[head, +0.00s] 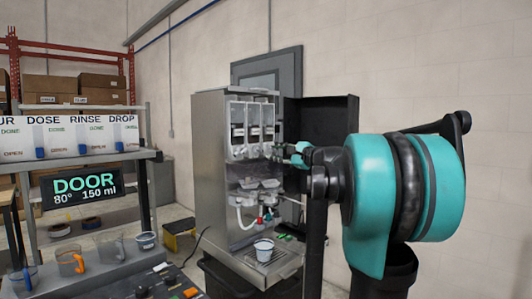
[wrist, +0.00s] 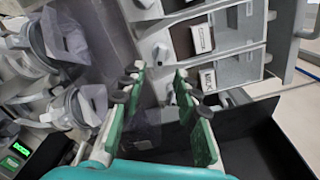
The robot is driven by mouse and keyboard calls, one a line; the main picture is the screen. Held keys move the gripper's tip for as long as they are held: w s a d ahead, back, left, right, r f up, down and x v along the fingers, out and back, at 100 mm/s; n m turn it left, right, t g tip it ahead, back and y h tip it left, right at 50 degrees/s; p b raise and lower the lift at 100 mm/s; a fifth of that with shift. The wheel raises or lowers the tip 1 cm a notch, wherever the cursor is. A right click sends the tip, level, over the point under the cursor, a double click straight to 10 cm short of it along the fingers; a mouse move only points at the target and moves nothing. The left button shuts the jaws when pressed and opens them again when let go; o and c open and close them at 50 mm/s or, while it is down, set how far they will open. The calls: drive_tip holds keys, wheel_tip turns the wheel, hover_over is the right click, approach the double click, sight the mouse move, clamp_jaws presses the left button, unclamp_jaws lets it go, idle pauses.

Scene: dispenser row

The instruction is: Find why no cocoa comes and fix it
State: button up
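The dispenser (head: 215,165) stands with its dark door (head: 340,130) swung open to the right. Inside, several clear-fronted canisters (head: 237,128) stand in a row above pale mixing bowls or funnels (head: 248,184). My gripper (head: 287,151) is at the right end of the canister row, fingers spread. In the wrist view my gripper (wrist: 160,76) is open and empty, pointing at the canister fronts. A white spout or knob (wrist: 160,52) is just beyond the fingertips. A cup (head: 264,248) stands below on the drip tray.
A display (head: 85,186) reads "DOOR 80° 150 ml". Above it, a panel (head: 75,135) carries levers marked DOSE, RINSE and DROP. Several cups and jugs (head: 70,260) stand on the left bench. The open door is close beside my arm on the right.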

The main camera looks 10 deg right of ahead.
drive_tip(key=shift+v, duration=2.1)
